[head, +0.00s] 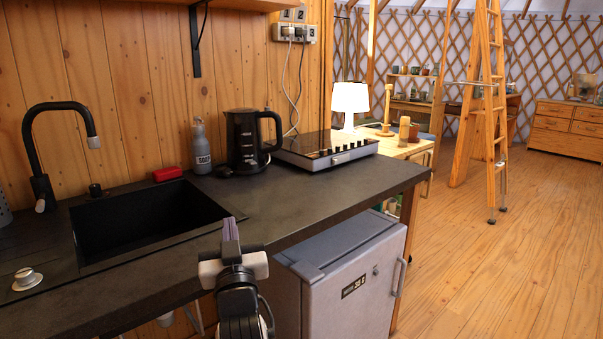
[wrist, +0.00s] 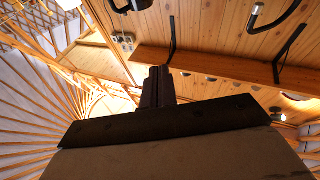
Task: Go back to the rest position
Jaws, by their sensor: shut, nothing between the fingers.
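My gripper (head: 231,230) is in the lower middle of the head view, in front of the counter's front edge. Its fingers point up and are closed together with nothing between them. In the wrist view the shut fingers (wrist: 157,88) stand up at the centre, with the wooden wall, a shelf and the lattice roof beyond. My gripper appears apart from the counter items, though its distance from the counter edge is hard to judge.
A dark counter (head: 160,277) holds a black sink (head: 140,222), tap (head: 60,130), soap bottle (head: 201,150), red sponge (head: 167,174), black kettle (head: 243,142) and hob (head: 325,147). A grey fridge (head: 345,275) stands below. Open wooden floor (head: 500,260) lies right, with a ladder (head: 492,110).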

